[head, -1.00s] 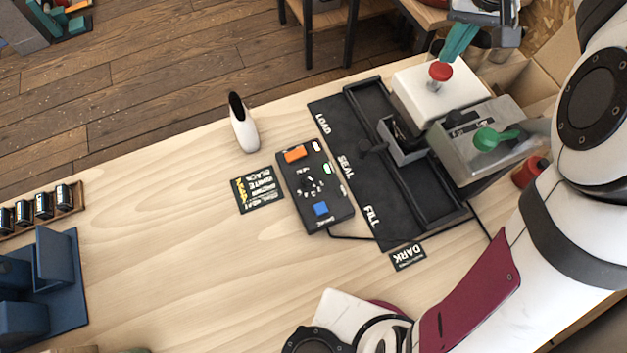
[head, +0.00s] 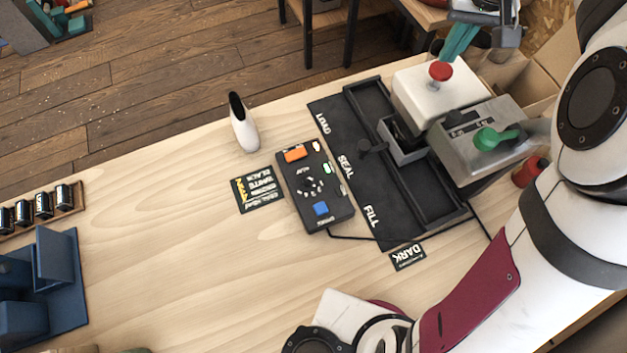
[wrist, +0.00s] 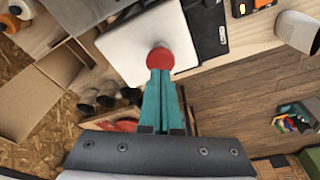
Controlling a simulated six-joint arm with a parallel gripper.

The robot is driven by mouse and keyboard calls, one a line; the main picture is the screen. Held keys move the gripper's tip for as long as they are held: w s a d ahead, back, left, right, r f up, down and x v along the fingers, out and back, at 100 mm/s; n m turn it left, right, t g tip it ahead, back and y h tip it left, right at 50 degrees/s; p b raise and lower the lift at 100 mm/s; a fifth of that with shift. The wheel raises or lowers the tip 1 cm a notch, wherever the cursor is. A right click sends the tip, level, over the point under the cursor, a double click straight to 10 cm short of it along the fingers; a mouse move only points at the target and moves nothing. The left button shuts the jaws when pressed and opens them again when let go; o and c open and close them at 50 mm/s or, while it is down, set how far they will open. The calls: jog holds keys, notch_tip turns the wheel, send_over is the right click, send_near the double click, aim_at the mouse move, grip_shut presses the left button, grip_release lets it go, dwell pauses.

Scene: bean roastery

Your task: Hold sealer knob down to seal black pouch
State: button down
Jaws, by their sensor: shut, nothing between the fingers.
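The red sealer knob (head: 440,71) stands on top of the white sealer housing (head: 412,88) at the upper right in the head view. In the wrist view the red knob (wrist: 160,58) is right at the tips of my teal fingers. My gripper (head: 445,56) is shut and empty, its tips at the knob's top; I cannot tell whether they press on it. The gripper also shows in the wrist view (wrist: 160,78). A black shape, possibly the black pouch (head: 402,130), is in the grey carriage (head: 408,153) beside the sealer, mostly hidden.
The black track (head: 338,150) is marked LOAD, SEAL and FILL. A grey unit with a green lever (head: 488,139) stands right of the sealer. A control box (head: 315,186) with orange and blue buttons and a white scoop-like container (head: 243,125) are left. The table's middle is clear.

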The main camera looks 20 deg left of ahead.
aim_at(442, 66)
jog(key=shift+w+a, duration=0.1)
jog(key=shift+w, duration=0.1)
jog(key=shift+f, duration=0.1)
jog(key=shift+f, duration=1.6)
dwell(1.2)
jog(key=shift+r, duration=3.1)
